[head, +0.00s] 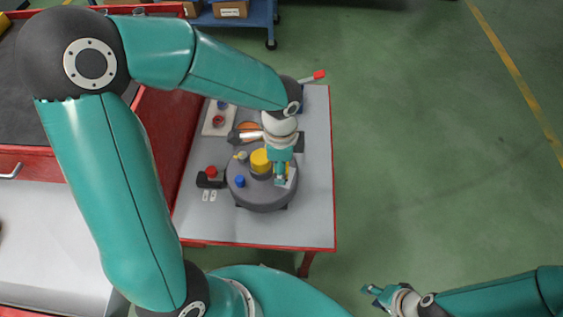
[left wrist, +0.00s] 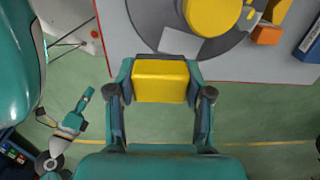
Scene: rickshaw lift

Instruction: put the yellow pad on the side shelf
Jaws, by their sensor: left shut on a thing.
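The yellow pad (left wrist: 161,82) is a small yellow block between the fingers of my left gripper (left wrist: 162,90), which is shut on it. In the head view my left gripper (head: 281,180) is above the right part of a dark round stand (head: 262,200) and hides most of the pad. I cannot tell how high the pad is above the stand. The stand rests on a grey, red-edged surface (head: 310,215); I cannot tell whether this is the side shelf. My right gripper (head: 375,294) is empty, its fingers apart, over the floor at the lower right.
A yellow round piece (head: 260,161) and a blue piece (head: 240,181) are on the stand. A black item with a red knob (head: 211,172) lies left of it. A red cabinet (head: 155,125) borders the grey surface. The green floor at right (head: 430,150) is clear.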

